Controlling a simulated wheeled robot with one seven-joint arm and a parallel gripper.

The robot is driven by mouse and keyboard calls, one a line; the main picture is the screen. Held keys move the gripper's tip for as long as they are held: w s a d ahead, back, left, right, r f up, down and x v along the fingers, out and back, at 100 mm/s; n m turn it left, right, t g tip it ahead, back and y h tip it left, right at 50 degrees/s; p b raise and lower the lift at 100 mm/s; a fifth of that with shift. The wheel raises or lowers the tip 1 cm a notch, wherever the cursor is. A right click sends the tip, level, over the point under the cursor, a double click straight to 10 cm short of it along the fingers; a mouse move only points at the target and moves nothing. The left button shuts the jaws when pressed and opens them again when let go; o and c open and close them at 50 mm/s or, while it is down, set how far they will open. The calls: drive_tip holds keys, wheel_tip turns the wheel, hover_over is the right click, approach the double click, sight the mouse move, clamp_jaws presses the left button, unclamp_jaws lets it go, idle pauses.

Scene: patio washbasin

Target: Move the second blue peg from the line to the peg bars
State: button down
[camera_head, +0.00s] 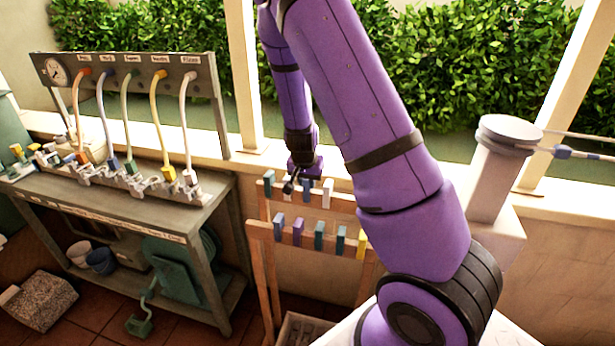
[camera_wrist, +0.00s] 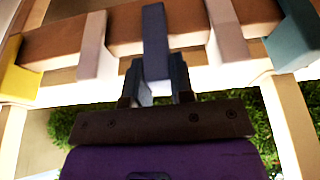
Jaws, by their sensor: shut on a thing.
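My gripper (camera_head: 290,186) is at the upper bar of the wooden peg bars (camera_head: 249,232). In the wrist view its two fingers (camera_wrist: 158,84) are shut on a dark blue peg (camera_wrist: 155,38), which sits across the wooden bar (camera_wrist: 126,25) between two pale pegs. In the head view a blue peg (camera_head: 307,185) shows by the gripper; I cannot tell whether it is the held one. Another blue peg (camera_head: 562,151) is on the line (camera_head: 592,156) at the far right, by the round-topped post.
Beside the gripper are a teal peg (camera_head: 268,183) and a white peg (camera_head: 327,191). The lower bar carries several coloured pegs, with a yellow peg (camera_head: 361,243) at its right end. A workbench (camera_head: 140,210) with coloured hoses stands left. A pale post (camera_head: 490,175) stands right.

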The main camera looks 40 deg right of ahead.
drive_tip(key=c, duration=0.9)
unclamp_jaws()
drive_tip(key=shift+r, duration=3.95)
